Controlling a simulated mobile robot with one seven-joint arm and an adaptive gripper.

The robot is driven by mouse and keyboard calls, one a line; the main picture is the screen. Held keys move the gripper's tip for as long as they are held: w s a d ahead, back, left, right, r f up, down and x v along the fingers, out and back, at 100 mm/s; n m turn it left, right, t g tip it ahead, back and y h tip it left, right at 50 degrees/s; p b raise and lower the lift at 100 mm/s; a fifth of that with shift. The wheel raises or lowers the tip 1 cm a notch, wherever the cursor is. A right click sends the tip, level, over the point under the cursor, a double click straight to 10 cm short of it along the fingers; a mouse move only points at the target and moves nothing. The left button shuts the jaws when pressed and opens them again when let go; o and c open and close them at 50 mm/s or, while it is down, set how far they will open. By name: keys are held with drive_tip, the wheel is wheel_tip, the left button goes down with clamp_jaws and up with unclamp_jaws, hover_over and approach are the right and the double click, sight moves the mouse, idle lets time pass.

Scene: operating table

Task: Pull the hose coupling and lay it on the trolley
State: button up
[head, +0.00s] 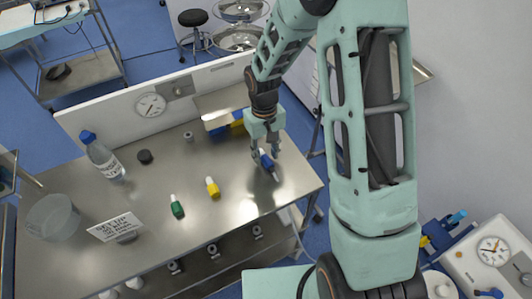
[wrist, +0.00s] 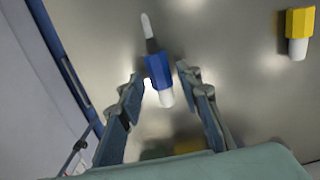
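A blue coupling-like piece (head: 266,163) with pale ends is at the right part of the steel table (head: 150,210). In the wrist view the blue piece (wrist: 159,68) shows a dark ring and a thin white tip pointing away. My gripper (head: 265,154) is right above it. In the wrist view my gripper (wrist: 159,73) is open, one finger on each side of the blue body, with small gaps visible. I cannot tell whether the piece lies loose or is fixed. A yellow piece (head: 213,187) and a green piece (head: 177,207) are further left; the yellow one (wrist: 299,32) also shows in the wrist view.
A white panel with a gauge (head: 150,105) stands along the table's back edge. A blue-capped bottle (head: 103,157), a clear bowl (head: 54,218) and a sign (head: 116,227) are at the left. A steel trolley (head: 82,72) stands at the upper left. The table's front middle is clear.

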drive_tip(key=shift+o, duration=0.4)
wheel_tip(320, 180, up, 12)
drive_tip(key=shift+w+a, duration=0.15)
drive_tip(key=shift+w, duration=0.15)
idle(0.5)
